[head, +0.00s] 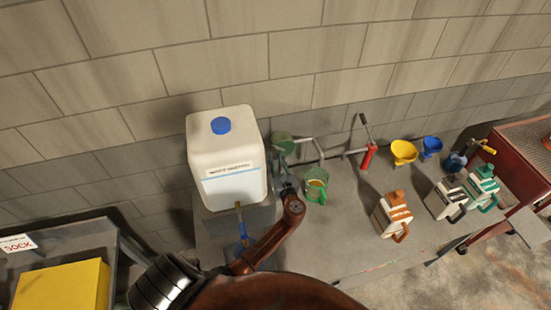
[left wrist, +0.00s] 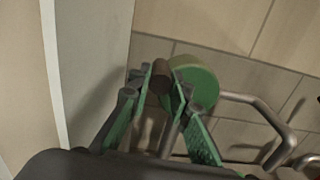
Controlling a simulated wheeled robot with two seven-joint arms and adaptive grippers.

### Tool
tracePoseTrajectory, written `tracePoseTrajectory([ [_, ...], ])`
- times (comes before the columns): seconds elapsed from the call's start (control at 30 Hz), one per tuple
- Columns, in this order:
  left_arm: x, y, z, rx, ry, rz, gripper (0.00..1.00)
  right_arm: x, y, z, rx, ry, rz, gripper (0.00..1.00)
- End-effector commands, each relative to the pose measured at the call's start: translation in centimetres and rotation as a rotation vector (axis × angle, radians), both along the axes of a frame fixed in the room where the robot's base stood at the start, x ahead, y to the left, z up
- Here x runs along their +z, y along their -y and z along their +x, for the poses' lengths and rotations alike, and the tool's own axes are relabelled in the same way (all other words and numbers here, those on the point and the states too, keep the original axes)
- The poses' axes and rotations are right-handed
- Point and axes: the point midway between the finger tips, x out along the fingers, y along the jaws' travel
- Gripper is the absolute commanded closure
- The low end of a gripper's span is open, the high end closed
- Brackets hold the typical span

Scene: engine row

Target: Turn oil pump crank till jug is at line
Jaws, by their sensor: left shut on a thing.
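The green oil pump (head: 283,144) stands on the bench against the wall, with a bent grey pipe (head: 310,141) to its right. It also shows as a green drum (left wrist: 197,80) in the left wrist view. My left gripper (head: 287,190) is in front of the pump, partly hidden by my arm. In the left wrist view its green fingers (left wrist: 167,82) are shut on the brown crank handle (left wrist: 161,78). The green jug (head: 316,187) stands upright below the pipe, right of my gripper. Something yellow-orange shows inside it; its line and exact level cannot be made out. My right gripper is not in view.
A white tank with a blue cap (head: 227,150) stands close left of the pump. Several small jugs (head: 395,213), a yellow funnel (head: 403,152), a blue funnel (head: 431,146) and a red-handled tool (head: 368,156) are farther right. The bench front (head: 345,235) is mostly clear.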

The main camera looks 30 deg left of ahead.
Motion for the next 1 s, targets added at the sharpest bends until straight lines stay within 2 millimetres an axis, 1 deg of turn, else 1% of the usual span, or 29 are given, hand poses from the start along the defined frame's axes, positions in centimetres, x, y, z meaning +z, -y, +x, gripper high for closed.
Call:
tracePoseTrajectory([
  [0.17,-0.3,-0.1,-0.1,0.000,0.024,-0.020,1.00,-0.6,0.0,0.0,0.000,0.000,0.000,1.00],
  [0.27,-0.7,-0.2,-0.2,0.000,0.055,-0.046,1.00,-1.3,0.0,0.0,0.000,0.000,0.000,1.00],
  [0.7,-3.2,-0.7,-0.9,-0.001,0.294,-0.251,1.00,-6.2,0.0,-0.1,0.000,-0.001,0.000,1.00],
  [1.0,-4.2,-0.9,-1.1,0.000,0.421,-0.360,1.00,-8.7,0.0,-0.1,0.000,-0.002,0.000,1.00],
])
